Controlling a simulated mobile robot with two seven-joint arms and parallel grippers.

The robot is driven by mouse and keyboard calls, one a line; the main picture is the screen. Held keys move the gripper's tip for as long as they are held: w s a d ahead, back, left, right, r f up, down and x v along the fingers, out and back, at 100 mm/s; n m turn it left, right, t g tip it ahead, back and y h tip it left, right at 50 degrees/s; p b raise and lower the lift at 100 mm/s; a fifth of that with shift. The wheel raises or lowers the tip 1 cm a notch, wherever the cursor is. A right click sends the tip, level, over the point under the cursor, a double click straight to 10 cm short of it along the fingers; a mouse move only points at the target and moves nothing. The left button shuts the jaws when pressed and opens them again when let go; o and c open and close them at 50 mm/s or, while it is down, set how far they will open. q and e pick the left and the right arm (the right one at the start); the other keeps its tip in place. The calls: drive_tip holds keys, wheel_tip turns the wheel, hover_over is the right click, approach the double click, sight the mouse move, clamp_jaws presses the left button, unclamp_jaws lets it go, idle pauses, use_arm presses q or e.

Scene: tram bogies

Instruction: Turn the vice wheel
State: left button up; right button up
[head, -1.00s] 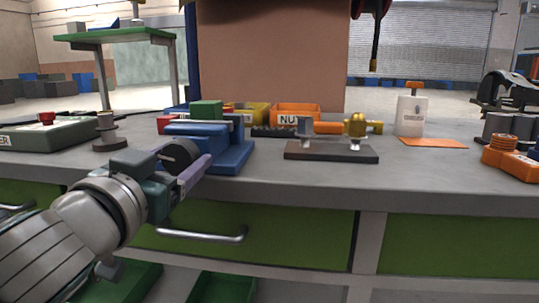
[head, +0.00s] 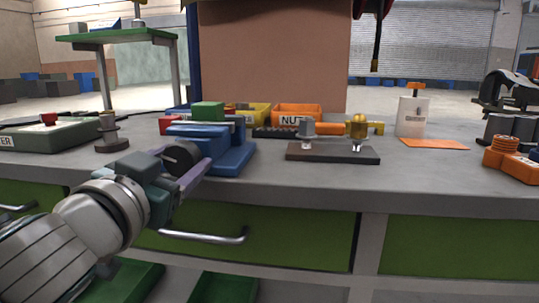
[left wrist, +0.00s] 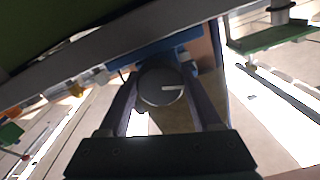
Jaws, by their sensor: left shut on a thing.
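A blue vice (head: 225,150) stands near the front edge of the grey workbench, with a green block (head: 207,111) on top. Its dark round wheel (head: 181,156) faces the front left. In the left wrist view the wheel (left wrist: 161,86) shows as a grey disc with a pale mark pointing right. My left gripper (head: 186,168) is shut on the wheel, one finger on each side of it. The wrist view shows both fingers (left wrist: 163,98) touching or close to its rim. My right gripper is not in view.
A dark plate (head: 333,152) with metal and brass fittings lies right of the vice. An orange bin (head: 297,115) marked NUT stands behind. A round metal stand (head: 111,134) is to the left. Drawer handles (head: 203,236) project below the bench edge.

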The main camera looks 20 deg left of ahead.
use_arm(q)
drive_tip(key=m+p, duration=0.1)
drive_tip(key=m, duration=0.4)
drive_tip(key=shift+r, duration=0.15)
drive_tip(key=m+p, duration=0.1)
drive_tip(key=m, duration=0.4)
drive_tip(key=shift+m, duration=0.4)
drive_tip(key=o, duration=1.4)
drive_tip(key=shift+b+v, duration=0.4)
drive_tip(key=shift+v, duration=4.6)
